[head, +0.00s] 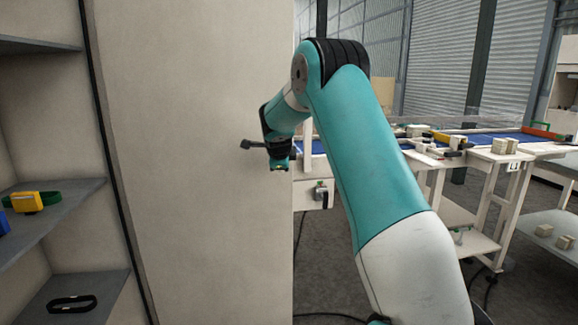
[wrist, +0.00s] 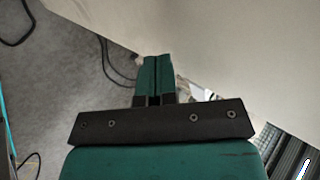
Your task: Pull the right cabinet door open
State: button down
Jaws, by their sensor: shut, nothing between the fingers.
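The right cabinet door appears to be the broad plain beige panel (head: 190,170) in the middle of the head view. It stands swung out from the cabinet, whose shelves are exposed on its left. My gripper (head: 279,166) is in front of the panel, close to its right edge, pointing down. In the wrist view the two green fingers (wrist: 155,62) are together and empty, with the pale panel (wrist: 230,40) beside and beyond them. I cannot tell whether they touch it. No door handle shows clearly.
Grey cabinet shelves (head: 60,205) hold a yellow band device (head: 36,201) and a black band (head: 72,303). A workbench with a blue conveyor (head: 490,138) stands behind on the right. Cables (wrist: 112,65) lie on the grey floor (wrist: 60,80), which is otherwise open beside the panel.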

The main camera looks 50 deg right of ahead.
dwell(0.3)
jog(key=s+a+f+b+v, duration=0.1)
jog(key=b+v, duration=0.3)
jog(key=v, duration=0.9)
jog(key=shift+s+f, duration=0.3)
jog(key=shift+f, duration=0.25)
